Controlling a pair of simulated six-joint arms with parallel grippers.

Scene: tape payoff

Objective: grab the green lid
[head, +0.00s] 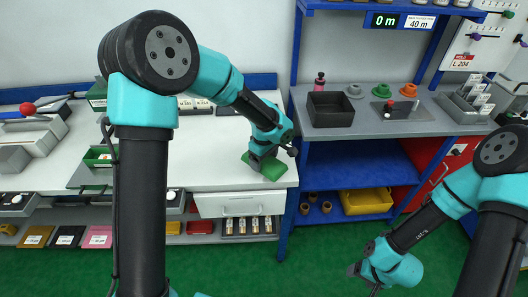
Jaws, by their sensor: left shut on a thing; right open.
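My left gripper (259,160) reaches down to the right end of the white bench and is shut on the green lid (270,170). The lid is a flat green piece at or just above the bench top; I cannot tell whether it touches the surface. The gripper covers part of it. My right gripper (362,275) is low at the right, in front of the blue shelf unit and above the green floor. It is open, small in view, and looks empty.
The white bench top (210,160) is mostly clear left of the lid. A green box (97,157) stands at its left. A blue rack (345,150) right of the bench holds a black tray (330,109) and a yellow bin (367,202). A drawer (240,205) is below the lid.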

